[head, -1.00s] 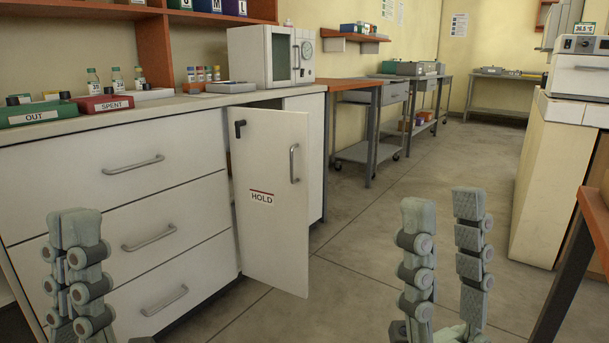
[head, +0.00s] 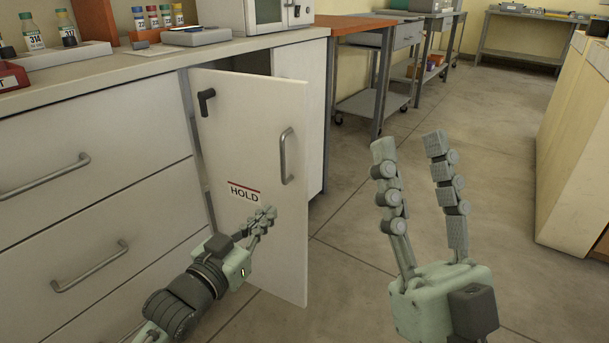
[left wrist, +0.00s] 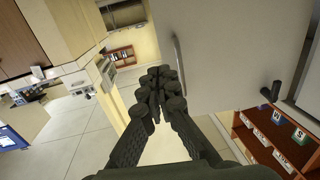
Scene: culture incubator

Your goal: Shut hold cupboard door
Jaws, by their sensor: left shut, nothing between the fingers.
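The HOLD cupboard door (head: 250,235) is white and stands open, swung out from the counter front. It carries a HOLD label (head: 244,193), a metal bar handle (head: 287,156) and a dark latch (head: 206,101). In the left wrist view the door (left wrist: 222,50) fills the upper right. My left gripper (head: 266,213) is shut and empty, in front of the door just below the label; I cannot tell whether it touches. Its closed fingers show in the left wrist view (left wrist: 161,82). My right gripper (head: 410,142) is open and empty, to the right of the door.
White drawers (head: 90,200) with bar handles lie left of the door. The counter (head: 150,62) above holds vials, a grey tray and a white incubator (head: 258,14). An orange-topped table (head: 355,23) stands beyond. The floor right of the door is clear.

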